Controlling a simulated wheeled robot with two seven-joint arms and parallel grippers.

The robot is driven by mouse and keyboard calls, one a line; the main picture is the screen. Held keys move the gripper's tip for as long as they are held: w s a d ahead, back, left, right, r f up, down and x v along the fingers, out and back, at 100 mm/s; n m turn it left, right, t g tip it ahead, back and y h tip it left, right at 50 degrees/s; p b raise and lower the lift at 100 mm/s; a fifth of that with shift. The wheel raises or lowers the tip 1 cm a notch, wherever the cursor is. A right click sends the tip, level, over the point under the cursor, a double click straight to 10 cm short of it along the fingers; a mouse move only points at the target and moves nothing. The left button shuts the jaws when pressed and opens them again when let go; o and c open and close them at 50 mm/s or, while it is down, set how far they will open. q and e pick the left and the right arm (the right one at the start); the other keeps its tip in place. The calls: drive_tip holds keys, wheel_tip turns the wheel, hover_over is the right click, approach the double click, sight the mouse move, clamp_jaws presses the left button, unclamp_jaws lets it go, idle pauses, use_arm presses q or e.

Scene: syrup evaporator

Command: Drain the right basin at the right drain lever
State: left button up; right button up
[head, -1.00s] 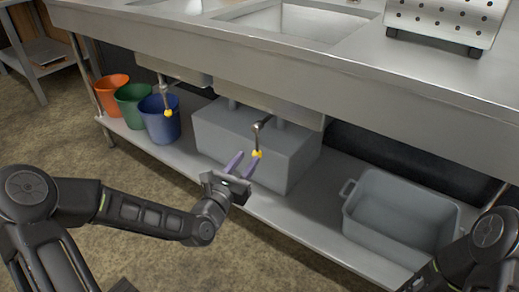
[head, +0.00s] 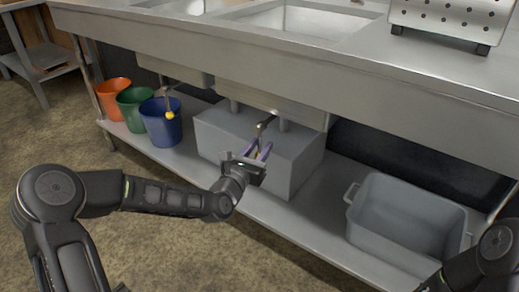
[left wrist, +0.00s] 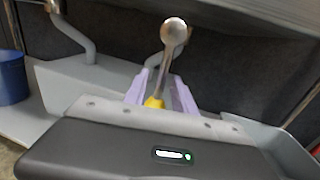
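The right drain lever (head: 265,123) is a metal rod with a yellow tip, hanging under the right basin (head: 300,20). My left gripper (head: 260,150) is at the lever's lower end, with its purple fingers on either side of it. In the left wrist view the lever (left wrist: 167,68) rises from its yellow tip, which sits low between the parted fingers of the left gripper (left wrist: 162,95). The fingers look open; I cannot tell whether either one touches the lever. The basin's inside is only partly in view. My right gripper is out of view.
The left lever (head: 168,105) with its yellow tip hangs further left. Orange (head: 113,98), green (head: 134,108) and blue (head: 161,124) buckets stand on the lower shelf. A grey box (head: 285,165) stands behind the left gripper, and an open grey tub (head: 405,215) is at right.

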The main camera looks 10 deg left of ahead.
use_arm(q)
drive_tip(key=shift+c, duration=0.5)
clamp_jaws()
idle(0.8)
